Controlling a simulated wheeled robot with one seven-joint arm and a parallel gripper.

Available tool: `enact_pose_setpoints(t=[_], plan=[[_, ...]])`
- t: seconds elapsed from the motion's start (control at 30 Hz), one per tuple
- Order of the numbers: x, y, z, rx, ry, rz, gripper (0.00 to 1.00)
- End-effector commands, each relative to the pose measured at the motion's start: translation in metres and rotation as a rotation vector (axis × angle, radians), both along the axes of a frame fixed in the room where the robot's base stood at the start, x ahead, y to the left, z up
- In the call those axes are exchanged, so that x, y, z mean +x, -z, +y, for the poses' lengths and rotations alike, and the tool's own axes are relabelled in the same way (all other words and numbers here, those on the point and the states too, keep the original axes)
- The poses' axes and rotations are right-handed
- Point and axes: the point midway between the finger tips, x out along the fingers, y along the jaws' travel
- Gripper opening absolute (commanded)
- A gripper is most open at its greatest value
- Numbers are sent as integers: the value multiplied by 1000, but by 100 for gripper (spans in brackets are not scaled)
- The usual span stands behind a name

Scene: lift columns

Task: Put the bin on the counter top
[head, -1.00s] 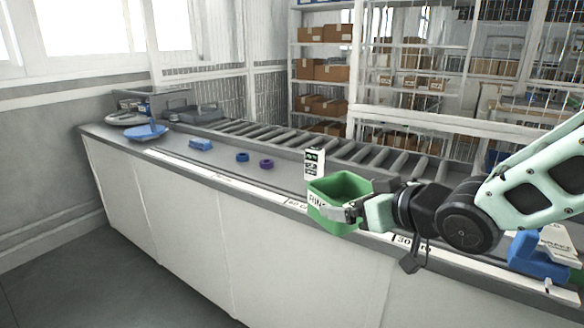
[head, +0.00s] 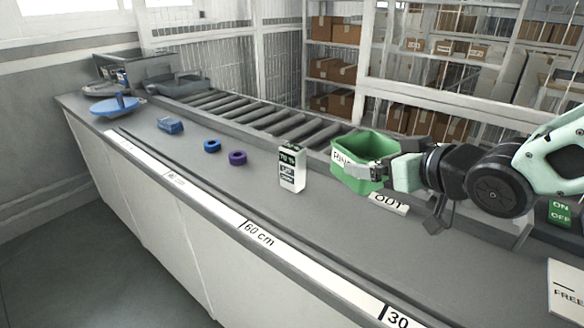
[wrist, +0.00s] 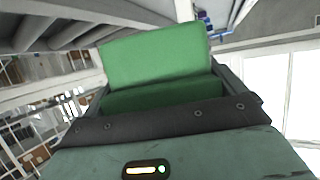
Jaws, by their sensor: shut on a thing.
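The green bin (head: 366,160) is upright in the head view, over the right part of the counter top (head: 250,195). My gripper (head: 368,172) is shut on the bin's near side. I cannot tell whether the bin touches the counter surface. In the wrist view the bin (wrist: 155,60) fills the middle, just beyond my gripper (wrist: 165,120). The bin's underside is hidden.
A white and green box (head: 291,168) stands left of the bin. A purple ring (head: 237,157), a blue ring (head: 212,146), a blue block (head: 170,125) and a blue dish (head: 115,106) lie farther left. A roller conveyor (head: 260,118) runs behind. The counter's front strip is clear.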

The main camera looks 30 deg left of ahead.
Motion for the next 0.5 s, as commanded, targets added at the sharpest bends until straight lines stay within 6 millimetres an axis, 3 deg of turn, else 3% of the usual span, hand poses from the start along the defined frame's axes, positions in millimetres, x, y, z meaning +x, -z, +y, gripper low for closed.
enact_pose_setpoints(t=[0.17, 0.4, 0.5], plan=[[-1, 8, 0, 0, -1, 2, 55], [0, 51, 0, -2, -1, 3, 55], [0, 60, 1, 1, -1, 1, 55]])
